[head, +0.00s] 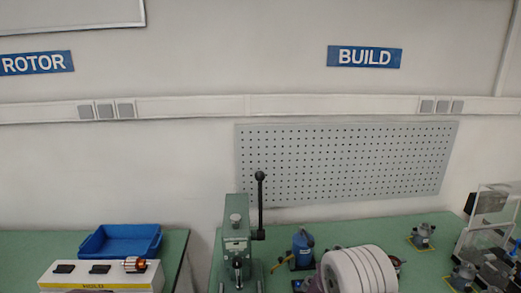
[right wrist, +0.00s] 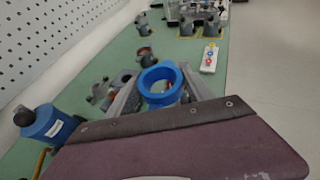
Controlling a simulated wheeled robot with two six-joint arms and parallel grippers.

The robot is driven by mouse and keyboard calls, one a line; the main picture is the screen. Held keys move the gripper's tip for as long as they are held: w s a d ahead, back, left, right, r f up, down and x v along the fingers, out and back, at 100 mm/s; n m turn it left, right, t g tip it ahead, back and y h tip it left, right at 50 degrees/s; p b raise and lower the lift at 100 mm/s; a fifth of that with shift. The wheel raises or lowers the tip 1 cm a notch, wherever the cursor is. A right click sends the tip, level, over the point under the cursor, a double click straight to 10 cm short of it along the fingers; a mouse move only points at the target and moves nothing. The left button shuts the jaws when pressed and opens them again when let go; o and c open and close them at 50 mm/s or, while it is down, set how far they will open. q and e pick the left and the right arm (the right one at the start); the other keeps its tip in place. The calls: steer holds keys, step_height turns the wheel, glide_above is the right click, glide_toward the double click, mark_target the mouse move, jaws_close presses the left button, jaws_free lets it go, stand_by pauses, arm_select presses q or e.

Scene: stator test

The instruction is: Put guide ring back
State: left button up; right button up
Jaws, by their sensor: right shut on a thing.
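The blue guide ring (right wrist: 161,98) shows in the right wrist view, between the two grey fingers of my right gripper (right wrist: 163,86). The gripper is shut on it, and the ring's round opening faces up toward the camera. Something grey and reddish lies behind or below the ring, partly hidden by it and the fingers. The ring and the right fingertips cannot be made out in the head view, where my own pale arm link blocks part of the bench. My left gripper is in neither view.
Small grey fixtures (head: 422,236) stand farther right. A blue tray (head: 120,252) is at left. A pegboard (head: 345,160) backs the bench.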

steer(key=s+a+f+n+t+y, duration=0.1)
steer(key=s+a+f+n+t, duration=0.2)
steer(key=a, duration=0.5)
steer(key=s+a+f+y, duration=0.25)
steer(key=s+a, duration=0.25)
steer(key=a, duration=0.3)
steer(key=s+d+h, duration=0.1)
steer(key=s+d+m+g, duration=0.1)
steer(key=s+d+g+h, duration=0.1)
steer(key=s, duration=0.1)
steer(key=shift+f+m+h, duration=0.2)
steer(key=shift+m+h, duration=0.15)
steer(key=shift+m, duration=0.05)
